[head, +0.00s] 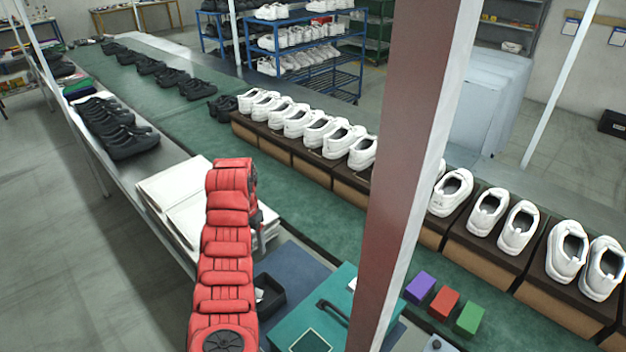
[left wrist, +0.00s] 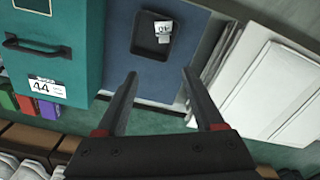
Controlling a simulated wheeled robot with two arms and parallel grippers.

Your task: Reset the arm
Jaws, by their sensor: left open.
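My left arm (head: 226,260) is red and padded and reaches up from the bottom of the head view over the left side of the bench. Its gripper is mostly hidden behind the arm there. In the left wrist view my left gripper (left wrist: 158,75) is open, with nothing between its two dark fingers. It hangs over a blue mat (left wrist: 120,60) with a small black tray (left wrist: 150,45) holding a white tag. My right gripper is not in either view.
A teal box (head: 320,300) with a black handle lies beside the tray. Purple (head: 420,287), red (head: 444,303) and green (head: 469,317) blocks stand right of it. White boards (head: 185,200) lie left. White shoes (head: 335,140) line brown boxes. A pillar (head: 415,170) blocks part of the view.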

